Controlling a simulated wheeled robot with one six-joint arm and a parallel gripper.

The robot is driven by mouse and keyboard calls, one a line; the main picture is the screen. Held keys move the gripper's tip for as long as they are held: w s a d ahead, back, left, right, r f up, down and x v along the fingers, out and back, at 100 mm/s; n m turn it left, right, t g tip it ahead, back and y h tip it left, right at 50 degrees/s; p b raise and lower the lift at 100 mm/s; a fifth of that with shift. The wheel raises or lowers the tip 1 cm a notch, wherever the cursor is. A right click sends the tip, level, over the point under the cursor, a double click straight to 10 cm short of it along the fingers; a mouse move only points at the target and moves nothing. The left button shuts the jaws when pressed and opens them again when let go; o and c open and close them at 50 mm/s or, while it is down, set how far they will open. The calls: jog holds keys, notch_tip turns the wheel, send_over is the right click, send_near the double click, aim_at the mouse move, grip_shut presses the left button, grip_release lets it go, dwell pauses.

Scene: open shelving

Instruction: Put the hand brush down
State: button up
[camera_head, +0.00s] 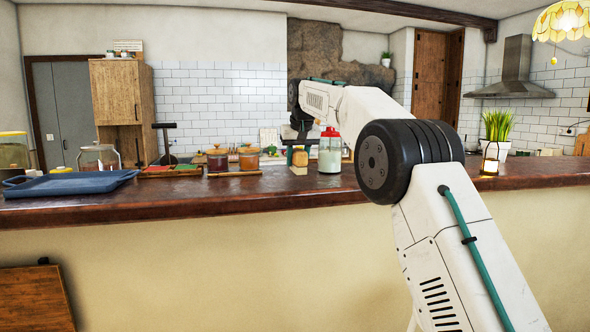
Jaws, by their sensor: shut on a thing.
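My arm reaches over the dark wooden counter (260,188). My gripper (298,143) points down at its far end, small and partly dark against the background. It is shut on a small tan block-like thing just below it, which I take to be the hand brush (299,160). The brush is upright and low over the counter top. I cannot tell whether its underside touches the counter, and the gripper hides its upper part.
A red-lidded jar (330,152) stands close right of the brush. A blue tray (70,182) and a glass jar (98,157) are farther left. A lantern (490,160) and potted grass (497,128) stand right. The counter's front strip is clear.

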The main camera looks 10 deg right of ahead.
aim_at(297, 149)
jog(key=shift+w+f, duration=0.2)
jog(key=shift+w, duration=1.35)
jog(key=shift+f, duration=1.7)
jog(key=shift+f, duration=0.1)
jog(key=o, duration=0.9)
jog(key=v, duration=1.1)
jog(key=shift+s+r, duration=0.15)
jog(key=shift+r, duration=0.2)
jog(key=shift+s+r, duration=0.1)
jog(key=shift+r, duration=0.1)
jog(key=shift+s, duration=0.1)
